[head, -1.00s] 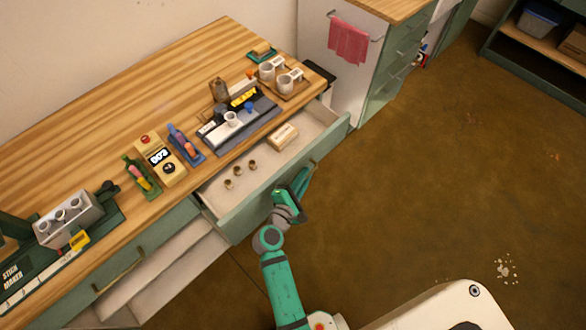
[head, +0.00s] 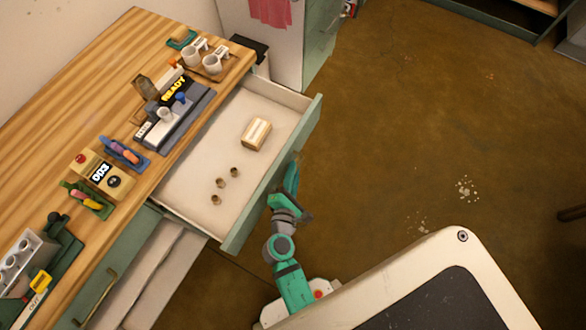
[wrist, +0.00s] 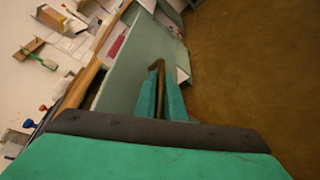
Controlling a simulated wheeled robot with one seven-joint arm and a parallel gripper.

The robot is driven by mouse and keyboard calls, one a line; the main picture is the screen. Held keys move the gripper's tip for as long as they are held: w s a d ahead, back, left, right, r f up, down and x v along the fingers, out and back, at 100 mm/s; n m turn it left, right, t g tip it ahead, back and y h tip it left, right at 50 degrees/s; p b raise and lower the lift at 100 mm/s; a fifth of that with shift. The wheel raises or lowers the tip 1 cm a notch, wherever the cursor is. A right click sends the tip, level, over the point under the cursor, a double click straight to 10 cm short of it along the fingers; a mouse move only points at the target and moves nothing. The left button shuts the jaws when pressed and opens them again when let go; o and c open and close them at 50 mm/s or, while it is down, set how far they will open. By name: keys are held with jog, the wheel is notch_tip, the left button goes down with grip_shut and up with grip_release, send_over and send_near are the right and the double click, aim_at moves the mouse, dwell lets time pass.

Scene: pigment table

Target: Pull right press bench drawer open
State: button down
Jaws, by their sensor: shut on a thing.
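The right press bench drawer (head: 190,190) stands well out from the bench in the head view. Its inside is pale and its green front (head: 270,180) faces right. Several small brown cups and a labelled wooden block (head: 256,134) lie in it. My gripper (head: 292,178) is at the outer side of the drawer front. In the wrist view my gripper (wrist: 161,100) is shut on the brass handle (wrist: 157,67) of a green front. The head view hides the grip behind the gripper and arm.
The wooden bench top (head: 90,90) carries a press marked READY (head: 172,115), white cups and a timer box (head: 100,175). Another drawer (head: 150,285) stands out at lower left. A cabinet with a pink towel (head: 270,12) is behind.

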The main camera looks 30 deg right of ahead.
jog(key=shift+d+r, duration=0.15)
jog(key=shift+d, duration=0.05)
jog(key=c, duration=2.1)
grip_release()
jog(key=shift+a, duration=0.15)
jog(key=shift+v, duration=5.35)
jog(key=shift+s, duration=0.1)
